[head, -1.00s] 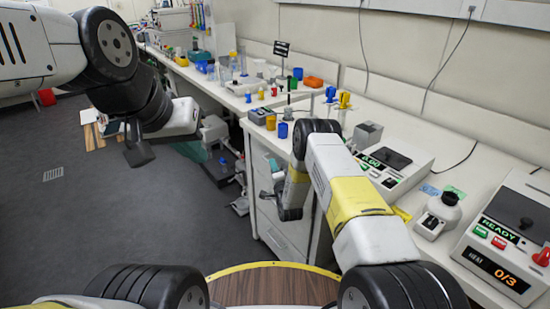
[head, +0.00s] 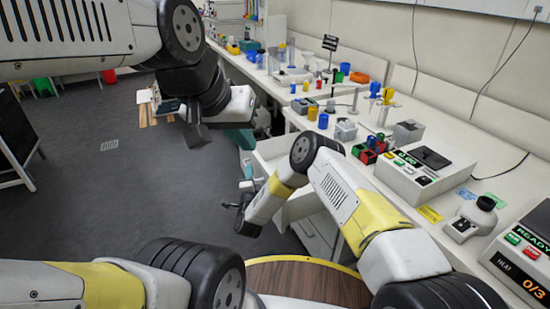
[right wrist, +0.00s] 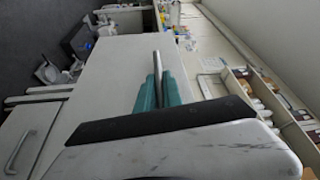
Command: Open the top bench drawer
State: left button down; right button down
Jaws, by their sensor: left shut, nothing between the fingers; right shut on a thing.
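My left gripper (head: 196,134) hangs over the floor to the left of the drawer, shut and empty, touching nothing.
A lower drawer's handle (right wrist: 20,152) shows in the right wrist view. Grey floor (head: 90,190) at the left is clear up to a black board (head: 15,130).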

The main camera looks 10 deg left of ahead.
jog(key=shift+s+a, duration=0.9)
jog(key=shift+a, duration=0.3)
jog(key=c, duration=1.5)
grip_release()
jog(key=v, duration=0.7)
jog(key=shift+s, duration=0.35)
jog(key=shift+d+f, duration=0.1)
